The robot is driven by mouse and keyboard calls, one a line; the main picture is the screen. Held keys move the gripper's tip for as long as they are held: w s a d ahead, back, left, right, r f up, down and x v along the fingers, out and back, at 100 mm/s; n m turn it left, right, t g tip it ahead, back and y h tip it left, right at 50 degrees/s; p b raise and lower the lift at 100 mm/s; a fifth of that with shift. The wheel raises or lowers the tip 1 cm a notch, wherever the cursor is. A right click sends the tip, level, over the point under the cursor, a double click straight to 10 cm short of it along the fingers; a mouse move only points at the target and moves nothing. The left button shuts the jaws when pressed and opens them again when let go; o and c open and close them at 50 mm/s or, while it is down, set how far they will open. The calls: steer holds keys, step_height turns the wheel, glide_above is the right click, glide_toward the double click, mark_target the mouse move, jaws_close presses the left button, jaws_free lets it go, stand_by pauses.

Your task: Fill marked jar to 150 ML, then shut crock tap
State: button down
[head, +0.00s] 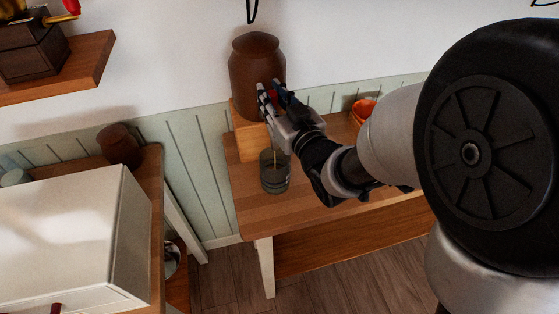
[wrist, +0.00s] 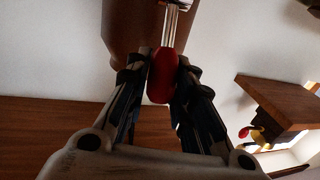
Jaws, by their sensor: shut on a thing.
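The brown crock (head: 257,75) stands on a wooden block (head: 251,140) at the back of the wooden table, against the wall. It also shows in the wrist view (wrist: 122,35). My gripper (head: 268,92) is at the front of the crock. In the wrist view my gripper (wrist: 162,78) is shut on the red tap handle (wrist: 163,76). The glass jar (head: 274,177) stands on the table below the tap. A thin stream falls into it, and it looks partly filled. Its marks and exact level are too small to read. My gripper hides most of the tap in the head view.
An orange bowl (head: 363,110) stands on the table (head: 246,213) to the right, partly behind my arm. A white cabinet (head: 70,235) and a counter with a small brown pot (head: 120,145) are at left. A wooden shelf (head: 90,62) juts out at upper left.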

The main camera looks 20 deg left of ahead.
steer(key=shift+a+r, duration=0.1)
steer(key=shift+r, duration=0.15)
steer(key=shift+w+a+r, duration=0.25)
steer(key=shift+w+a, duration=0.25)
steer(key=shift+w, duration=0.3)
steer(key=shift+d+f, duration=0.1)
steer(key=shift+f, duration=0.45)
stand_by(6.4)
